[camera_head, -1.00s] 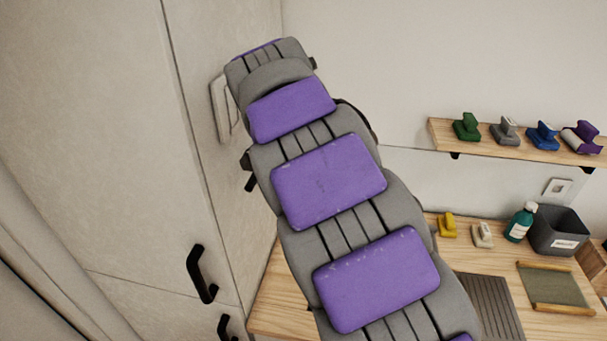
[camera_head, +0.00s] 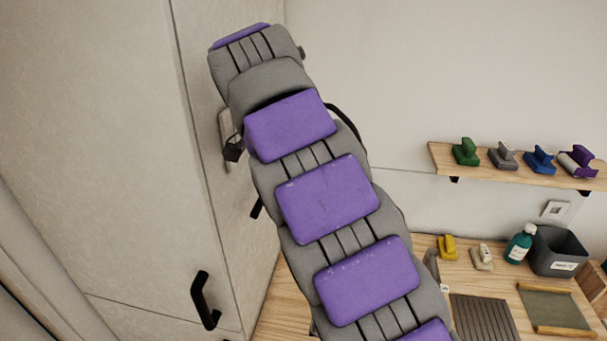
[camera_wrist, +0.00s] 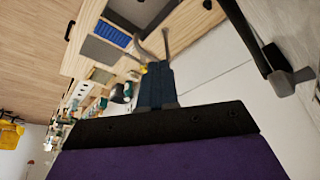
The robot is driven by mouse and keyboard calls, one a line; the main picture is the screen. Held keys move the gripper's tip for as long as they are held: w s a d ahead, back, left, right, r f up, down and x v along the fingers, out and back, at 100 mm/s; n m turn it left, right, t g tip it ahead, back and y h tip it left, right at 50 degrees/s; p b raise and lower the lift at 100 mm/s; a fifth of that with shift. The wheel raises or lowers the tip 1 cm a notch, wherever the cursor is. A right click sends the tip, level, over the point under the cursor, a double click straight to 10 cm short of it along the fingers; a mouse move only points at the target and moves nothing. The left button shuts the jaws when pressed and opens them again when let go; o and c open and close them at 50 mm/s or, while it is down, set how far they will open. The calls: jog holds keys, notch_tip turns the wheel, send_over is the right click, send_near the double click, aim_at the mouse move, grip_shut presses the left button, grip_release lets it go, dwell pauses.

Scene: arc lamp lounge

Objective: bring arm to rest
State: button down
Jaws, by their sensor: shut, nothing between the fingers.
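My arm (camera_head: 325,198), grey with purple pads, rises through the middle of the head view and leans up to the left in front of the tall pale cabinet. Its upper end is near the top of the picture. My gripper (camera_wrist: 153,42) shows in the wrist view beyond the dark and purple wrist housing. It is shut and empty, and nothing touches its fingers. It is not seen in the head view.
A pale cabinet with a black handle (camera_head: 204,301) stands at left. At right, a wooden shelf (camera_head: 436,158) holds several coloured blocks. Below, the wooden worktop (camera_head: 470,280) bears a yellow block (camera_head: 447,247), a teal bottle (camera_head: 519,245), a grey bin (camera_head: 556,251) and mats.

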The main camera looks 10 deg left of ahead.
jog(key=s+d+f+n+g+b, duration=0.1)
jog(key=s+d+f+b, duration=0.1)
jog(key=s+d+f, duration=0.5)
jog(key=s+d+f+n+g+b, duration=0.15)
jog(key=s+d, duration=0.35)
jog(key=d, duration=0.6)
jog(key=s+d+f+n+g+y+b, duration=0.1)
jog(key=s+d+f+n+b, duration=0.1)
jog(key=s+f, duration=0.7)
jog(key=s+d+f+n+g+y+b, duration=0.1)
jog(key=s+d+f+n+b, duration=0.2)
jog(key=s+f, duration=0.7)
jog(key=s, duration=0.5)
jog(key=shift+n+y+b, duration=0.3)
jog(key=shift+n, duration=0.05)
jog(key=shift+s+d, duration=0.1)
jog(key=shift+d, duration=0.05)
